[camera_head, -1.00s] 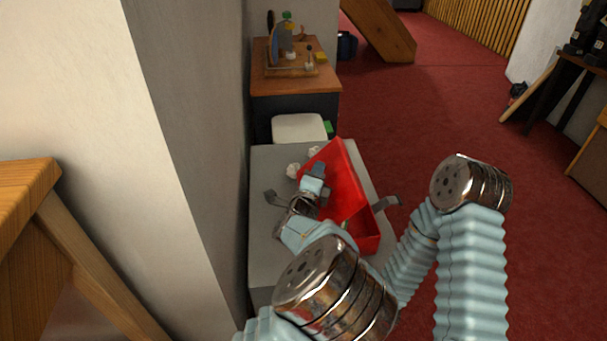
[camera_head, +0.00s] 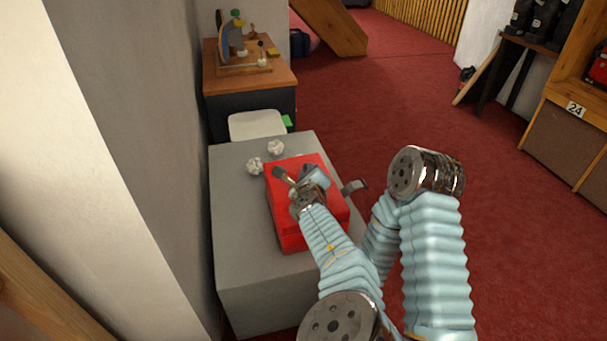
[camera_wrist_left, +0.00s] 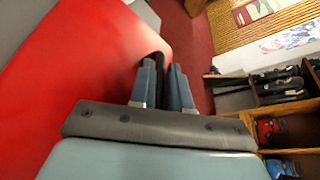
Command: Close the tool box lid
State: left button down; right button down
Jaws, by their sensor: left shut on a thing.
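The red tool box (camera_head: 292,240) sits on the grey bench top. Its red lid (camera_head: 290,168) lies over the box, flat or nearly flat; any small gap is hidden. The lid fills the left of the left wrist view (camera_wrist_left: 85,65). My left gripper (camera_head: 318,174) is over the lid, towards its right side. In the left wrist view its blue-grey fingers (camera_wrist_left: 163,85) are shut around a dark, narrow part at the lid's edge. My right gripper cannot be made out.
Two white crumpled lumps (camera_head: 265,157) lie behind the box. The grey bench (camera_head: 235,235) is clear to the left and in front. A wall stands close on the left. A grey bent piece (camera_head: 354,186) shows right of the box; I cannot tell what it is.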

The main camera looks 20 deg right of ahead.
pick_arm(q)
jog(key=shift+d+f, duration=0.25)
jog(key=shift+f, duration=0.05)
jog(key=c, duration=1.2)
grip_release()
jog(key=shift+o, duration=0.2)
jog(key=shift+s, duration=0.1)
jog(key=v, duration=0.7)
jog(key=shift+s+a+r, duration=0.1)
jog(key=shift+s, duration=0.05)
